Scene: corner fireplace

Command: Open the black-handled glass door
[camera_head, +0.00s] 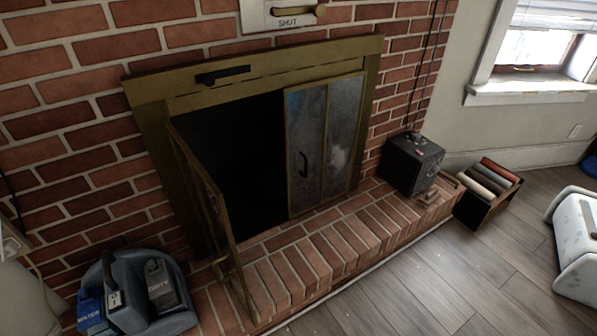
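The brass-framed fireplace (150,92) is set in a brick wall. Its right glass door (340,135) is shut, made of two cloudy panels, with a black handle (303,165) on the left panel. Its left door (205,205) stands swung outward over the hearth, seen nearly edge-on, so its glass face is mostly hidden. The left half of the opening is dark inside. A black lever (222,75) is on the top frame. My gripper is not in view.
A raised brick hearth (325,248) runs in front. A dark metal box (412,163) stands on its right end, beside a crate of rolls (487,190). A blue-grey caddy (172,318) is at lower left. A white object (578,245) is at right. The wooden floor (440,285) is clear between.

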